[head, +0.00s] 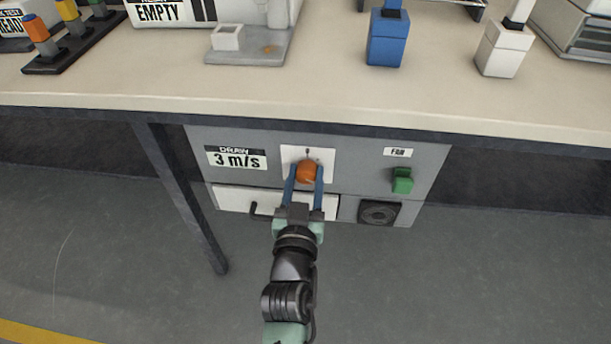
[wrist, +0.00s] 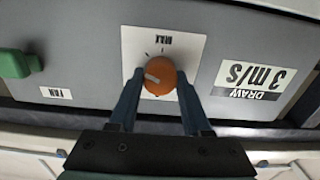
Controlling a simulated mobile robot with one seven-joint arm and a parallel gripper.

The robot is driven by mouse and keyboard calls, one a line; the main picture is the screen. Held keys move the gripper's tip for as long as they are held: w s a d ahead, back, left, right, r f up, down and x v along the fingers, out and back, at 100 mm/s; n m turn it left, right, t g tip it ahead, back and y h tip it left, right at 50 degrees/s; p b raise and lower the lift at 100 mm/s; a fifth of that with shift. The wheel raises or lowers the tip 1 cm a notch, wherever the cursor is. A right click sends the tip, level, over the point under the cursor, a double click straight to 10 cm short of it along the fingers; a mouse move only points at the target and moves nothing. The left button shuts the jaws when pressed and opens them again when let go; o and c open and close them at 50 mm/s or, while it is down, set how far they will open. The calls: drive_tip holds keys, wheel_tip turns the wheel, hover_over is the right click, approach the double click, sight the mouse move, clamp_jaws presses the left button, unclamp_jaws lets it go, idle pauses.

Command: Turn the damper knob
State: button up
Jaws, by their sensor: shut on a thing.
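The damper knob is a round orange knob (head: 307,173) on a white plate on the grey front panel under the bench. In the wrist view the knob (wrist: 159,76) shows a pale pointer mark turned to the left side, and the plate (wrist: 187,50) carries tick marks and the word MAX, seen upside down. My gripper (head: 306,180) has its two blue fingers on either side of the knob, shut on it. The wrist view shows the fingertips (wrist: 160,84) at the knob's left and right sides.
A label (head: 236,159) reads DRAW 3 m/s, left of the knob. A green FAN switch (head: 402,181) and a round dark vent (head: 379,212) are at the right. A white drawer (head: 237,197) lies below. The bench top (head: 330,95) overhangs the panel.

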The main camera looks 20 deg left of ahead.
clamp_jaws()
drive_tip(key=shift+n+p, duration=0.6)
drive_tip(key=shift+n, duration=2.2)
drive_tip(key=o, duration=0.9)
unclamp_jaws()
drive_tip(key=shift+s, duration=0.15)
drive_tip(key=v, duration=1.2)
drive_tip(key=shift+s+p, duration=0.35)
drive_tip(key=shift+p, duration=0.05)
